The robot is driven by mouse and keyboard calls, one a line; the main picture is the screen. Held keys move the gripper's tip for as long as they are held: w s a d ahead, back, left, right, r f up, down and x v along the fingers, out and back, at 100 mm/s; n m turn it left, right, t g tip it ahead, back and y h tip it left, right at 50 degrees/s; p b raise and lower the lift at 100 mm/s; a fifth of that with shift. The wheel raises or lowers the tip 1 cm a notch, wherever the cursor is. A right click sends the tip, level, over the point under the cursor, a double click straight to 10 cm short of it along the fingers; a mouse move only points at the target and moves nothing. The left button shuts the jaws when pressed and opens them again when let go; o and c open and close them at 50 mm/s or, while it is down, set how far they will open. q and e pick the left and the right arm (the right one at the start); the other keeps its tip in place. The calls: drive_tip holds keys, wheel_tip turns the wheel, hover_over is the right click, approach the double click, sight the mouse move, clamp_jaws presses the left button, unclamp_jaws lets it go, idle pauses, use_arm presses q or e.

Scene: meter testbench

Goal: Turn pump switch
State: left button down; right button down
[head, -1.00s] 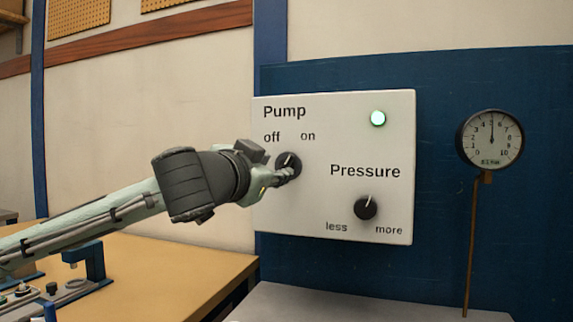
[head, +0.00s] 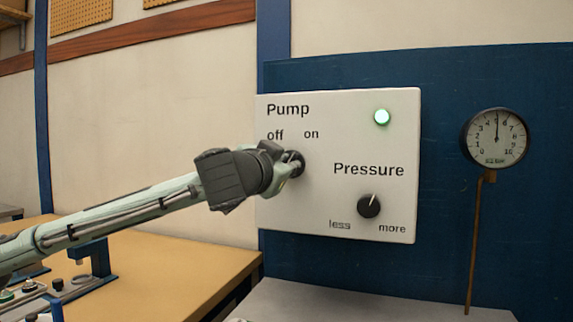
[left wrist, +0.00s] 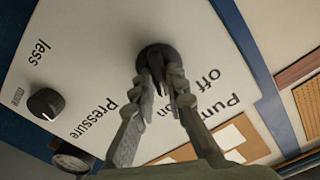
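The pump switch (head: 297,160) is a round black knob on a white panel (head: 300,220), below the words "off" and "on". It also shows in the left wrist view (left wrist: 154,53). My left gripper (head: 290,163) is at the switch. In the left wrist view its two fingers (left wrist: 160,76) lie on either side of the knob's raised grip and appear closed on it. The fingers and wrist hide part of the knob, so its pointer is hard to read. A lamp (head: 381,117) on the panel glows green. My right gripper is not in view.
The pressure knob (head: 368,206) sits at the panel's lower right. A round gauge (head: 496,138) on a copper pipe stands to the right, its needle near 5. A wooden-topped bench (head: 170,275) is at the lower left.

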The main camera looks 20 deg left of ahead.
use_arm(q)
drive_tip(key=shift+f, duration=0.1)
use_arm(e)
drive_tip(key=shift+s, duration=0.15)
use_arm(q)
drive_tip(key=shift+a+n+b, duration=0.15)
drive_tip(key=shift+n+b, duration=0.75)
drive_tip(key=shift+n, duration=2.1)
drive_tip(key=shift+a+n+b, duration=0.1)
drive_tip(key=shift+n+b, duration=0.8)
drive_tip(key=shift+n, duration=2.1)
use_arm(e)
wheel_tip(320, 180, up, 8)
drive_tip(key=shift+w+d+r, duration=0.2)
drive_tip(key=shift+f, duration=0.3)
use_arm(q)
drive_tip(key=c, duration=1.5)
unclamp_jaws()
drive_tip(key=shift+c, duration=0.2)
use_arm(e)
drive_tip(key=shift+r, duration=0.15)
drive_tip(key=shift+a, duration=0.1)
